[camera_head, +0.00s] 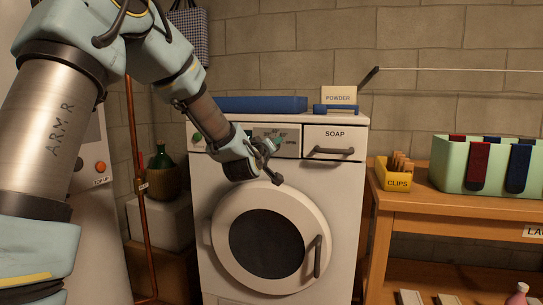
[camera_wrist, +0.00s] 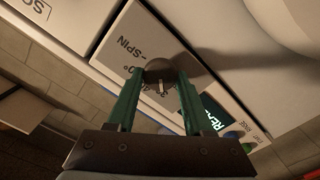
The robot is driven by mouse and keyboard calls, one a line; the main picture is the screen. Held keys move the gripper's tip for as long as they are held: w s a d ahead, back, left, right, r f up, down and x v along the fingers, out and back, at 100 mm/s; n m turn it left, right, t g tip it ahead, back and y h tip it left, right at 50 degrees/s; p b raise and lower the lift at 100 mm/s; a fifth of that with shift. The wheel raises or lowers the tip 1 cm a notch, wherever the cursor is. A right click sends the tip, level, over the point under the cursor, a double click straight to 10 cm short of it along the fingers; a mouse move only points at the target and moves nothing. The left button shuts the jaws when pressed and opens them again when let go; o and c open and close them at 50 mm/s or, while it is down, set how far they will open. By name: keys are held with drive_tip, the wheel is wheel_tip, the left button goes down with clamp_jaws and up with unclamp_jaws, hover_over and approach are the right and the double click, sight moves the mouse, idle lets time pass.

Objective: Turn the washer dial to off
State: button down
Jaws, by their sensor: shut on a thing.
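The white washer (camera_head: 340,215) stands against the wall, with its round door closed. Its dark round dial (camera_wrist: 158,68) shows in the wrist view, with a pale pointer mark on its face. My gripper (camera_wrist: 160,76) has its two green fingers shut on the dial, one on each side. The printed SPIN label (camera_wrist: 130,43) and some degree marks lie around the dial, partly hidden by the fingers. An off mark cannot be made out. In the head view my gripper (camera_head: 267,150) is at the control panel and hides the dial.
A lit green display (camera_wrist: 203,113) and coloured buttons sit beside the dial. The soap drawer (camera_head: 335,141) with a dark handle is to the right. A blue tray (camera_head: 262,104) and powder box (camera_head: 339,95) are on top. A wooden bench (camera_head: 420,207) stands at right.

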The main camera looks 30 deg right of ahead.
drive_tip(key=n+b, duration=0.3)
drive_tip(key=n, duration=0.3)
drive_tip(key=shift+f+b, duration=0.15)
drive_tip(key=shift+b, duration=0.25)
drive_tip(key=shift+n, duration=0.3)
drive_tip(key=shift+c, duration=1.5)
unclamp_jaws()
drive_tip(key=shift+a, duration=0.1)
drive_tip(key=b+v, duration=0.1)
drive_tip(key=v, duration=0.9)
drive_tip(key=shift+s+a, duration=0.25)
